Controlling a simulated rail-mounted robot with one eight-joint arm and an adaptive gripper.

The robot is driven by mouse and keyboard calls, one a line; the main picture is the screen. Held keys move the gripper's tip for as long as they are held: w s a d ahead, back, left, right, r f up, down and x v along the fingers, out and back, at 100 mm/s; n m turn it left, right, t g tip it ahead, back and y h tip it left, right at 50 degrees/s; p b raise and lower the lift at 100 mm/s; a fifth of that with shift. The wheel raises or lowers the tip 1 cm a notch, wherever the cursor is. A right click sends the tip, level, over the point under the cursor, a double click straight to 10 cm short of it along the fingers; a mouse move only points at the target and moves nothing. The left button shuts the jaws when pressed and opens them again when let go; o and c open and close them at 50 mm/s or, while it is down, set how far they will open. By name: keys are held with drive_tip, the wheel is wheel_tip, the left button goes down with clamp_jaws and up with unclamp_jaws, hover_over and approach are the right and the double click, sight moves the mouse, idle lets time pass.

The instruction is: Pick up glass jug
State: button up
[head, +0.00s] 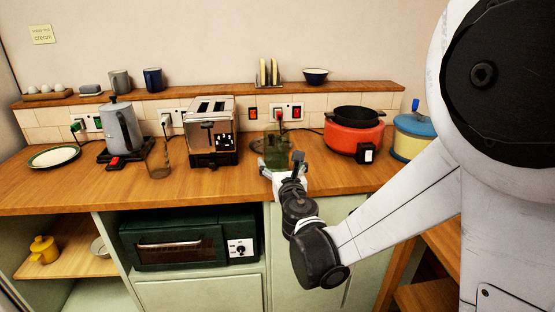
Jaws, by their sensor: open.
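A greenish see-through vessel that looks like the glass jug (276,147) stands upright on the wooden worktop (215,190), right of the toaster. My gripper (279,166) is open at the jug's front, low near its base, with its jaws spread toward it. My gripper hides part of the jug's lower front, and I cannot tell whether they touch. A second clear glass vessel (158,159) stands farther left, between the kettle and the toaster.
A toaster (211,130) stands close left of the jug, and a red cooker (354,138) stands to the right. A grey kettle (121,128), a plate (54,157) and a blue-yellow pot (411,138) are farther off. A raised shelf (200,93) runs behind.

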sight(277, 145)
drive_tip(key=w, duration=0.3)
drive_tip(key=w+a, duration=0.1)
drive_tip(key=w, duration=0.3)
drive_tip(key=w+b, duration=0.1)
drive_tip(key=w, duration=0.2)
drive_tip(key=shift+w+a+r, duration=0.15)
drive_tip(key=shift+w+a, duration=0.1)
drive_tip(key=shift+a, duration=0.15)
drive_tip(key=shift+c, duration=0.2)
drive_tip(key=c, duration=1.9)
